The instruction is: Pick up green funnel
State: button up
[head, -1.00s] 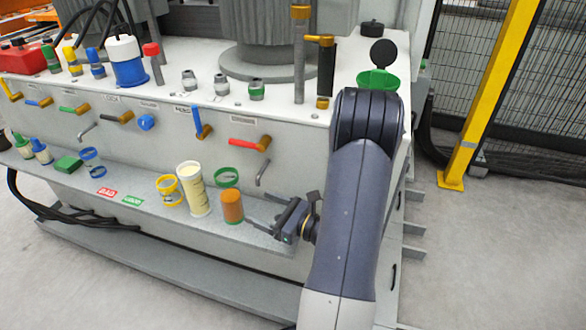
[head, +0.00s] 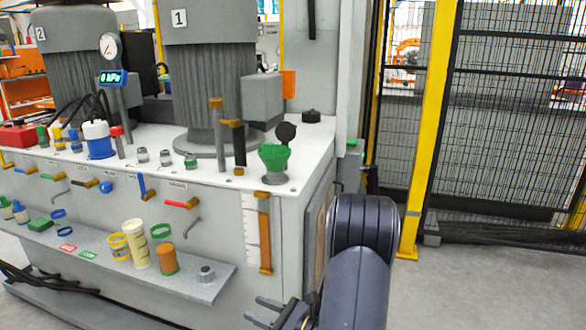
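The green funnel (head: 274,158) stands at the right end of the cabinet's white top, wide part up, with a black round cap just behind it. My gripper (head: 257,311) is low in the head view, in front of the cabinet and below the shelf's right end. Its two fingers point left, apart, with nothing between them. It is well below the funnel and not touching it. Part of the gripper's body is cut off by the bottom edge.
A black post (head: 238,148) with a brown handle stands left of the funnel. The shelf (head: 215,285) holds a cream cylinder (head: 137,243), an orange-brown cylinder (head: 166,259) and a grey nut-like part (head: 206,273). A yellow post (head: 428,130) and mesh fence stand right. Floor shows between.

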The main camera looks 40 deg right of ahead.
aim_at(275, 157)
jog(key=k+z, duration=0.15)
jog(key=z, duration=1.1)
jog(key=i+j+z, duration=0.1)
jog(key=j, duration=0.2)
jog(key=i+j+z, duration=0.1)
jog(key=i+j, duration=0.15)
jog(key=i+j+z, duration=0.1)
jog(key=j, duration=0.35)
jog(key=i+j+z, duration=0.1)
jog(key=j, duration=0.25)
jog(key=i, duration=0.05)
